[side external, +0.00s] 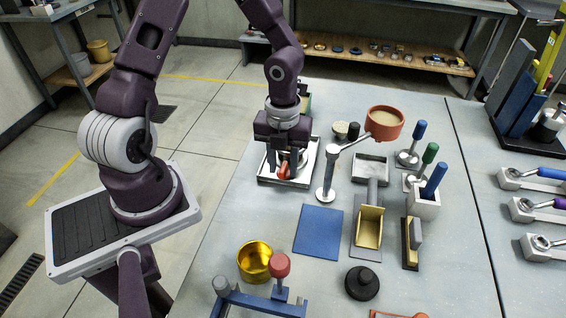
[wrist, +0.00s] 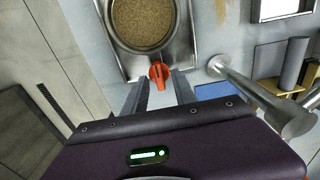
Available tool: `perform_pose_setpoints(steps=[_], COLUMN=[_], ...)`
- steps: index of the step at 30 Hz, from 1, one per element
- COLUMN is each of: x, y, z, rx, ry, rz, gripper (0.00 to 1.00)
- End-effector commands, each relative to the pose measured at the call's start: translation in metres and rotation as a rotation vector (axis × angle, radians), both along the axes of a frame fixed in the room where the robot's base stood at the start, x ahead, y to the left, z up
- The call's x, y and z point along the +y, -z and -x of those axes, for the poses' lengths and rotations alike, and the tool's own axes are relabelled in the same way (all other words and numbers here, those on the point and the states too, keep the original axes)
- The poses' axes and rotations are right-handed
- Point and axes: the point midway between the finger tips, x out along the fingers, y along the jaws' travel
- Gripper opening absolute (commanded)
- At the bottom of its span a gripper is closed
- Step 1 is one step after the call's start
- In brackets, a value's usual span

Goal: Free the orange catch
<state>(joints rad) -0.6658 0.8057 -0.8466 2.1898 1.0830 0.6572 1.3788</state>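The orange catch (wrist: 158,75) is a small knob with a pointed grip at the near edge of a metal tray (wrist: 183,50). It shows in the side external view (side external: 284,172) partly behind my fingers. My gripper (wrist: 162,80) points down over the tray's near end. Its two fingers are apart, one on each side of the catch in the wrist view, with gaps visible between them and it. Whether the fingertips are level with the catch I cannot tell. A round pan of brown grain (wrist: 148,22) sits in the tray.
A grey post (side external: 327,180) carrying an orange bowl (side external: 384,122) stands close right of the tray. A blue mat (side external: 319,231), a yellow-lined scoop (side external: 369,226) and a white holder (side external: 423,203) with a blue-handled tool lie nearby. A gold cup (side external: 254,262) stands in front.

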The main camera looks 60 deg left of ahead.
Motion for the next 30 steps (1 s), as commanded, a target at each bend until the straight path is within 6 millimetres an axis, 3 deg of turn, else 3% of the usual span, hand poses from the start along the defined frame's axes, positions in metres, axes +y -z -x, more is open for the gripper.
perform_pose_setpoints(steps=[2,7,20,30], x=[0.0001,0.0001,-0.0002,-0.0008], y=[-0.0002,-0.0004,-0.0008,-0.0010], z=[0.0001,0.0001,-0.0001,-0.0015], rx=[0.000,0.001,0.000,-0.001], ry=[0.000,-0.001,-0.043,-0.286], rz=[0.000,-0.001,-0.001,-0.003], gripper=[0.31,0.00,0.00,0.00])
